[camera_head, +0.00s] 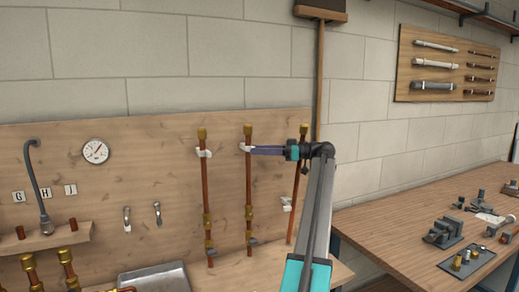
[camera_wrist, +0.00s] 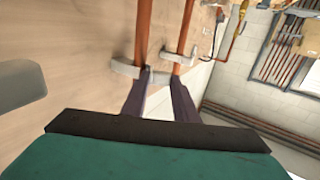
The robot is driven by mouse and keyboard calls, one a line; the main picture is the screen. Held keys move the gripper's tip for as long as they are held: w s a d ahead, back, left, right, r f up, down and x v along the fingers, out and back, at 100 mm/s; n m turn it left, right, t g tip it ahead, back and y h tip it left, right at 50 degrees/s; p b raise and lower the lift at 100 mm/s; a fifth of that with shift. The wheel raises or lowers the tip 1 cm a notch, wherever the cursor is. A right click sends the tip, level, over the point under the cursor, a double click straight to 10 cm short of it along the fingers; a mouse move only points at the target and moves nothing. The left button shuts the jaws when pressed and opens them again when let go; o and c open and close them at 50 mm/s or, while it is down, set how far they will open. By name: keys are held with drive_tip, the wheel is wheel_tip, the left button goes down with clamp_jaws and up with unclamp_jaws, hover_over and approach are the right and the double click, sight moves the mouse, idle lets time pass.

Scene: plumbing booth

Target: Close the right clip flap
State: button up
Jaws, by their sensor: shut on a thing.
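Three upright copper pipes on the wooden board carry pale clips in the head view: a left clip (camera_head: 205,153), a middle clip (camera_head: 244,147) and a lower clip (camera_head: 287,204) by the rightmost pipe. My gripper (camera_head: 254,150) reaches in from the right at the middle clip's height, its tips against that clip and pipe. In the wrist view, the dark fingers (camera_wrist: 160,82) are close together, with a pale piece of clip, seemingly the flap (camera_wrist: 162,77), between their tips. A clip (camera_wrist: 127,68) on the nearer pipe (camera_wrist: 143,32) touches the left finger. How far the flap is closed cannot be told.
A pressure gauge (camera_head: 95,152), a curved spout (camera_head: 38,185) and a sink (camera_head: 153,279) are at the left. A workbench (camera_head: 385,225) with fittings stands at the right. A second pipe (camera_wrist: 186,30) runs close beside the fingers.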

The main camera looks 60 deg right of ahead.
drive_tip(key=shift+a+f, duration=0.15)
drive_tip(key=shift+a, duration=0.05)
drive_tip(key=o, duration=1)
drive_tip(key=shift+d+r, duration=0.1)
drive_tip(key=shift+r, duration=0.1)
drive_tip(key=shift+s+p, duration=0.15)
drive_tip(key=shift+p, duration=0.15)
